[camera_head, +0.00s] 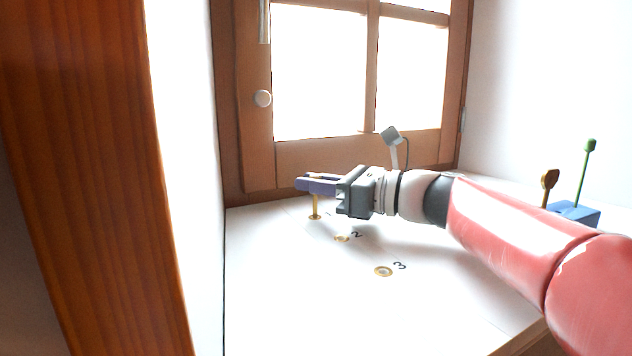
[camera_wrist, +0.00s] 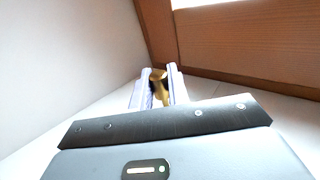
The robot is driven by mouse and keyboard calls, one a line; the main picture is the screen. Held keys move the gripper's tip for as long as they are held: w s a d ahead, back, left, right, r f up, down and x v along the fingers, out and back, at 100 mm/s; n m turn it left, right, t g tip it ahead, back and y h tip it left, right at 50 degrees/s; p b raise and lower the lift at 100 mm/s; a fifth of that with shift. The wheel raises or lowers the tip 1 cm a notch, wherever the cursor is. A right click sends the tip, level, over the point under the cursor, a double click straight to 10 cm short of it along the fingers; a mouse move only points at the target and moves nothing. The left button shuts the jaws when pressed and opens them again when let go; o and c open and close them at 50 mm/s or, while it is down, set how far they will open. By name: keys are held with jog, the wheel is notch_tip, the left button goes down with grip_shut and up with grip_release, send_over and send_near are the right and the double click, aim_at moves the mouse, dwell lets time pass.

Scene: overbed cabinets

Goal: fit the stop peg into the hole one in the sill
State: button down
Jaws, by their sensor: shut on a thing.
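My gripper (camera_head: 308,183) is shut on the brass stop peg (camera_head: 315,203). The peg hangs upright below the purple fingers, and its head (camera_wrist: 160,84) shows between them in the wrist view. The white sill (camera_head: 290,295) carries brass-ringed holes. The peg's lower end meets the ring of hole one (camera_head: 315,217), the farthest in the row. I cannot tell how deep the peg sits in it. Hole two (camera_head: 341,238) and hole three (camera_head: 383,271) lie nearer, marked with black numbers; both look empty.
A blue block (camera_head: 575,213) at the right holds a green peg (camera_head: 584,172) and a dark gold peg (camera_head: 549,185). A wooden post (camera_head: 90,170) and white wall bound the left.

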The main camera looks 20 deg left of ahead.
jog(key=shift+f+b, duration=0.55)
jog(key=shift+f, duration=0.35)
jog(key=c, duration=1.3)
grip_release()
jog(key=shift+d, duration=3.95)
